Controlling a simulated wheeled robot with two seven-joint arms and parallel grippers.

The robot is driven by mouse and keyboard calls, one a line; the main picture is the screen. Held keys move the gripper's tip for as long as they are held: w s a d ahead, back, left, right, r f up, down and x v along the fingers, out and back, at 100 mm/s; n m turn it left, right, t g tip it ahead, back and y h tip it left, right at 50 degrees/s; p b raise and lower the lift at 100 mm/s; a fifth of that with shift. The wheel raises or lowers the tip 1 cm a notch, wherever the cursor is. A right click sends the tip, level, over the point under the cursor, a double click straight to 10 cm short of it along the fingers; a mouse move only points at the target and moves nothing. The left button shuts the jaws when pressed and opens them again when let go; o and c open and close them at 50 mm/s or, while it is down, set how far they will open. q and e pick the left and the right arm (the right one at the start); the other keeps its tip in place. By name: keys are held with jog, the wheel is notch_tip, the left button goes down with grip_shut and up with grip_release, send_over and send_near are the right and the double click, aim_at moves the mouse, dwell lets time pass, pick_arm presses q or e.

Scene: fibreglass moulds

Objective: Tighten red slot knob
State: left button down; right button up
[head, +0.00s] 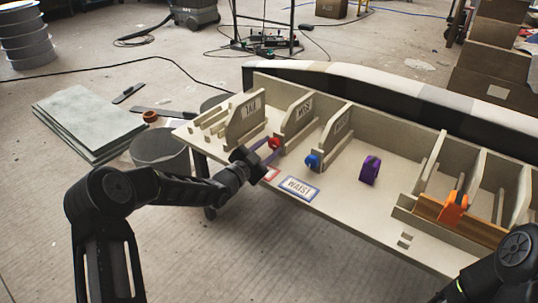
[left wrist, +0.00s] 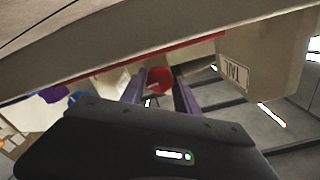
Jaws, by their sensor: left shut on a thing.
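The red slot knob (head: 274,143) sits near the front of a slotted divider at the left part of the mould bench. It also shows in the left wrist view (left wrist: 159,80), between the two purple fingers. My left gripper (head: 268,153) reaches in from the left and is shut on the red knob. The far side of the knob is hidden. A blue knob (head: 312,161) stands to its right at the adjacent divider. My right arm shows at the lower right corner, but its gripper is out of frame.
A purple clamp (head: 370,170) stands on the bench (head: 345,205) right of the blue knob. An orange clamp (head: 454,208) sits on a wooden strip at the right. A "WAIST" label (head: 299,188) lies at the front edge. Upright dividers limit room behind the knobs.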

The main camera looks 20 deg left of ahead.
pick_arm(q)
jog(key=shift+m+b, duration=0.5)
jog(key=shift+m, duration=0.1)
jog(key=c, duration=0.9)
grip_release()
jog(key=shift+s, duration=0.1)
jog(key=p+v, duration=0.2)
jog(key=v, duration=0.5)
jog(key=shift+s+a, duration=0.1)
jog(key=shift+s, duration=0.2)
